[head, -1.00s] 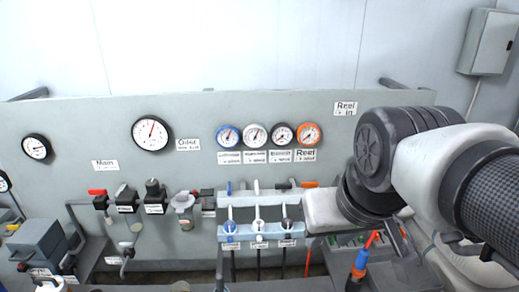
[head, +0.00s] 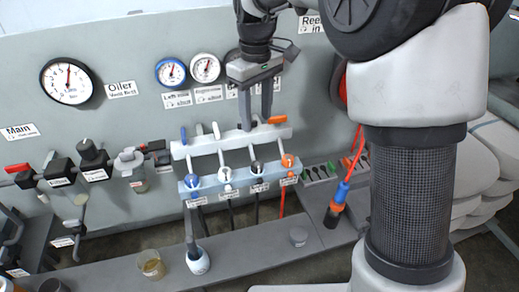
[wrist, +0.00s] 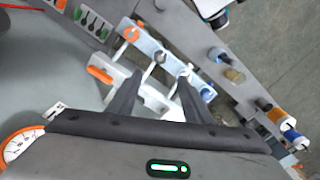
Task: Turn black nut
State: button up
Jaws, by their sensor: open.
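The black nut (head: 257,167) is on the lower pale-blue bar of the valve manifold (head: 236,173), between a white nut (head: 225,175) and an orange nut (head: 288,160). A blue nut (head: 191,181) is at the left end. My gripper (head: 256,122) points down at the upper white bar, fingers spread and apparently empty, above the black nut in the picture. In the wrist view my gripper (wrist: 159,78) spans the upper bar, and the black nut (wrist: 159,57) appears beyond and between the fingertips. Finger contact with the bar cannot be told.
An orange lever (head: 277,120) is close right of my fingers; blue (head: 183,135) and white (head: 215,130) levers are to the left. Gauges line the panel behind. Hoses run below the manifold. A blue-and-orange tool (head: 338,200) hangs at right. Cups (head: 151,264) stand on the front shelf.

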aim_at(257, 164)
notch_tip(257, 164, down, 16)
jog(key=shift+f+b, duration=0.15)
jog(key=shift+b, duration=0.3)
jog(key=c, duration=1.1)
jog(key=shift+o, duration=0.2)
jog(key=shift+m, duration=0.3)
jog(key=m, duration=0.6)
jog(key=shift+m, duration=0.3)
jog(key=m, duration=0.5)
jog(key=shift+m+p, duration=0.35)
jog(key=shift+m, duration=0.35)
